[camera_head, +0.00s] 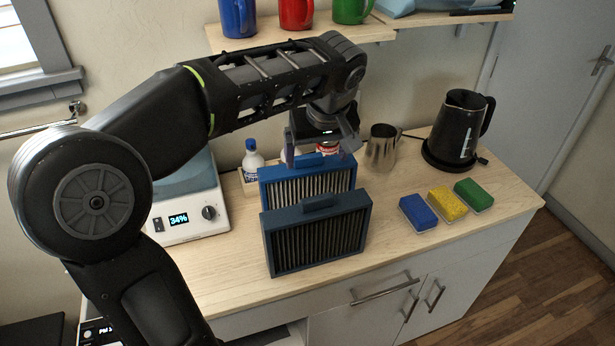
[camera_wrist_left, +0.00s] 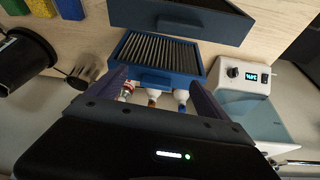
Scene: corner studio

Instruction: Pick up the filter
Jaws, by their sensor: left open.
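Two framed filters with pleated faces stand upright, one behind the other, on the wooden counter. The rear one is a bright blue filter (camera_head: 305,184) with a tab on its top edge. The front one is a dark slate-blue filter (camera_head: 315,238), also with a top tab. My left gripper (camera_head: 320,153) is open and points down at the bright blue filter's top. In the left wrist view the bright blue filter (camera_wrist_left: 155,54) shows between the open fingers (camera_wrist_left: 155,86), with no clear contact. The dark filter (camera_wrist_left: 180,16) lies beyond it. My right gripper is not in view.
A bottle (camera_head: 252,160) and a metal pitcher (camera_head: 381,148) stand close behind the filters. A white device (camera_head: 190,218) with a display is at left. Blue (camera_head: 418,212), yellow and green sponges and a black kettle (camera_head: 460,128) are at right. The shelf (camera_head: 300,31) hangs above.

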